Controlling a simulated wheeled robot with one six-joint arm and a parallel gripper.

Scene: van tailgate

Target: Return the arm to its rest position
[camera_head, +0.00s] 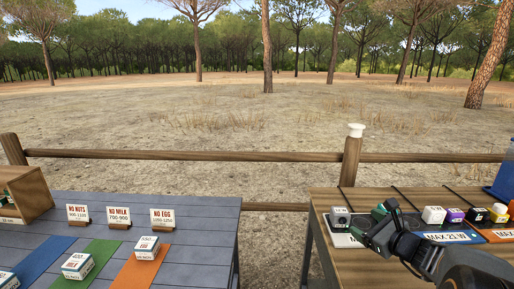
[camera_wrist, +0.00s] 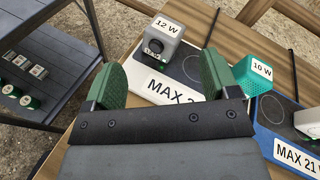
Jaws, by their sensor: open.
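My gripper (camera_head: 377,214) is over the brown wooden table at the right in the head view. In the wrist view its two green-padded fingers (camera_wrist: 162,64) stand wide apart with nothing held between them. A grey 12 W device (camera_wrist: 160,44) sits on a white-edged pad just beyond the fingers. The same grey device (camera_head: 340,217) is left of my gripper in the head view. A teal 10 W block (camera_wrist: 253,75) stands to the right of the right finger. I cannot tell the exact height of the fingers above the pads.
The brown table (camera_head: 345,262) also holds white, purple, black and yellow blocks on pads, with a blue container (camera_head: 504,178) at its right edge. A grey slatted table (camera_head: 205,235) with small boxes stands left, across a gap. A wooden fence (camera_head: 200,155) runs behind.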

